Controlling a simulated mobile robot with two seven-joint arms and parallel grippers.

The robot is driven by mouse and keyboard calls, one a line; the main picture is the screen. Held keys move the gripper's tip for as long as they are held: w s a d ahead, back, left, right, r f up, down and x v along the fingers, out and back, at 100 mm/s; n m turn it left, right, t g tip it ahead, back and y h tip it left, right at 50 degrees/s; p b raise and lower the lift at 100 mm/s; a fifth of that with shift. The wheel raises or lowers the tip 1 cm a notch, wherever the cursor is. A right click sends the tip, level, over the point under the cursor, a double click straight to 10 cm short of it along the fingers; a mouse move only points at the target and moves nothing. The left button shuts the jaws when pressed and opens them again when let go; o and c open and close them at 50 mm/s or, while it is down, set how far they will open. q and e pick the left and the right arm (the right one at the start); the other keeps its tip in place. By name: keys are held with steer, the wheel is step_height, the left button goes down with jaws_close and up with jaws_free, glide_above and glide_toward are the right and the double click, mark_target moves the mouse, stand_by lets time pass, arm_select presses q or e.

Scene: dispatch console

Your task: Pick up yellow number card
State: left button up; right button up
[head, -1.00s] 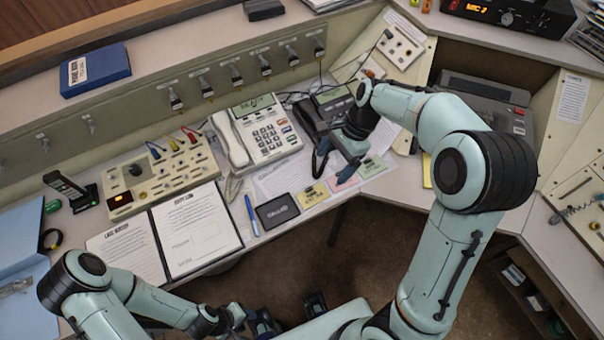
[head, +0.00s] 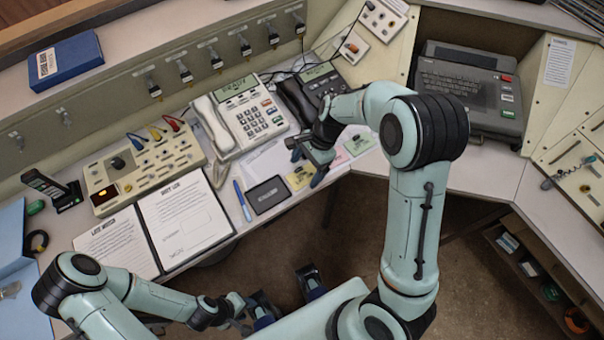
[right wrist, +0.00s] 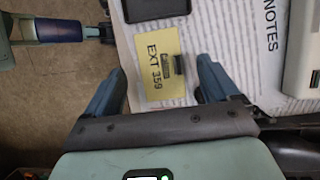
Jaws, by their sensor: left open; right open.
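The yellow number card (head: 299,179) lies flat on the desk beside a black pad. In the right wrist view the card (right wrist: 157,50) reads "EXT 359" and has a small dark tab on its face. My right gripper (head: 308,163) is open just above it. In the right wrist view its fingers (right wrist: 160,88) stand apart, one to each side of the card, with nothing held. My left gripper (head: 287,292) is open and empty, low in front of the desk edge.
A pink card (head: 338,157) and a green card (head: 361,144) lie to the right of the yellow one. The black pad (head: 266,195), a blue pen (head: 242,201) and a white phone (head: 246,122) are to the left. Printed paper lies behind the card.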

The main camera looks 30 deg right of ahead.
steer(key=shift+a+f, duration=0.25)
steer(key=shift+f, duration=0.3)
steer(key=c, duration=1.2)
